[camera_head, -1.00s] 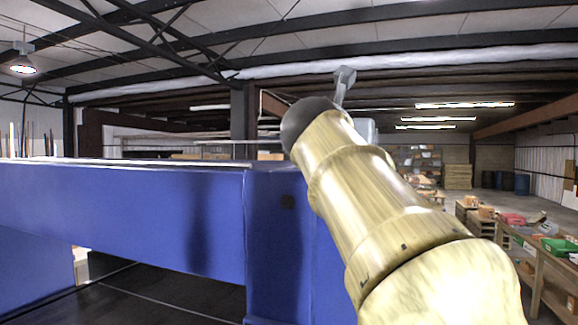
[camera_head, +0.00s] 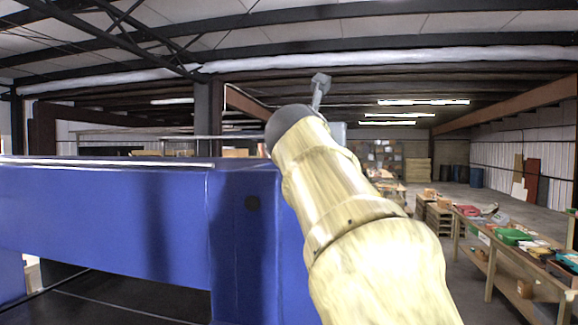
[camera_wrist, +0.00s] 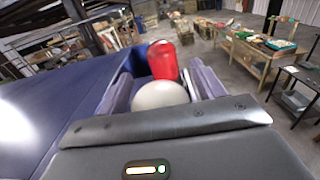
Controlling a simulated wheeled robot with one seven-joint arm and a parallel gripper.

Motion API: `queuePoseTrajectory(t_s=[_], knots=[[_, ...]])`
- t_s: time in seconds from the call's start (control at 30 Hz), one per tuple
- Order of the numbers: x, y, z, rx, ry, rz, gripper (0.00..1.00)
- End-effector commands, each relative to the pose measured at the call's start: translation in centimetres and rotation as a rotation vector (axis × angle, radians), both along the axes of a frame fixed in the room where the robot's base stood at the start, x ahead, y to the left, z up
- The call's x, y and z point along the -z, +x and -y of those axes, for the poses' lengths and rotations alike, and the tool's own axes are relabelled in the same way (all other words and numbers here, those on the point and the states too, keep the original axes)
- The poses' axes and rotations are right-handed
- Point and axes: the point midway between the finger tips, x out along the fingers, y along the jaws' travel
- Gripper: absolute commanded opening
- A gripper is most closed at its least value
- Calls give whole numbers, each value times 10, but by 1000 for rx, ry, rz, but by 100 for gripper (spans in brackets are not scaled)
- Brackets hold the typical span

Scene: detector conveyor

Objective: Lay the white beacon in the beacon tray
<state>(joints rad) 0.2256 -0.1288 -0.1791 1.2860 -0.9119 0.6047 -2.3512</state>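In the wrist view, a white rounded beacon (camera_wrist: 160,95) sits between the two fingers of my gripper (camera_wrist: 164,85). It fills the gap and appears to touch both fingers; its lower part is hidden by the gripper body. A red cylindrical beacon (camera_wrist: 162,60) stands just beyond the white one. In the head view, my arm reaches up and away, and its far end hides the fingers and both beacons. I cannot make out the beacon tray for certain in either view.
A large blue machine frame (camera_head: 110,205) with a dark belt (camera_head: 105,300) under it fills the left, close to my arm. A wooden table (camera_head: 515,265) with coloured goods stands at the right. Open concrete floor (camera_head: 455,205) lies between and behind.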

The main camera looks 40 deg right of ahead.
Motion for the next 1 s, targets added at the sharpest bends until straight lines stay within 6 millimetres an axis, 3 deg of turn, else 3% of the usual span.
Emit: queuePoseTrajectory(t_s=[0.03, 0.33, 0.73, 1.0], knots=[[0, 1, 0, -1, 0, 0, 58], [0, 1, -1, -3, 0, 0, 0], [-3, 1, -1, -3, 0, 1, 0], [-22, 1, -1, -3, -2, 4, 0]])
